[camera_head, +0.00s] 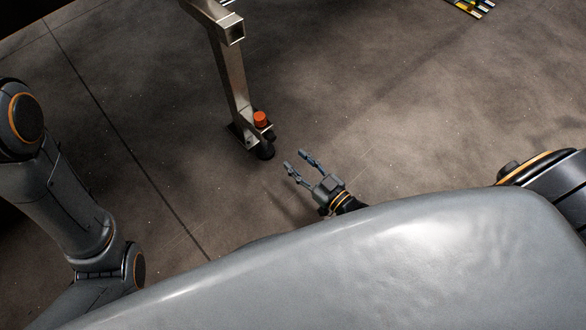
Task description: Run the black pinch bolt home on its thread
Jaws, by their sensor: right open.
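The metal leg (232,80) of the conveyor frame stands near the top middle of the head view. At its lower end are an orange-red cap (260,118) and a dark foot (265,151) on the floor. I cannot make out the black pinch bolt; it is too small or hidden among the dark parts there. My right gripper (296,159) is open and empty, just right of and below the foot in the picture, with a gap between them. Its fingers point up and left. My left arm shows at the left, but its gripper is out of view.
A horizontal bar end (231,30) sits at the top of the leg. The grey concrete floor (400,110) is clear to the right. A yellow-striped object (470,7) lies at the top right edge. My own body covers the bottom.

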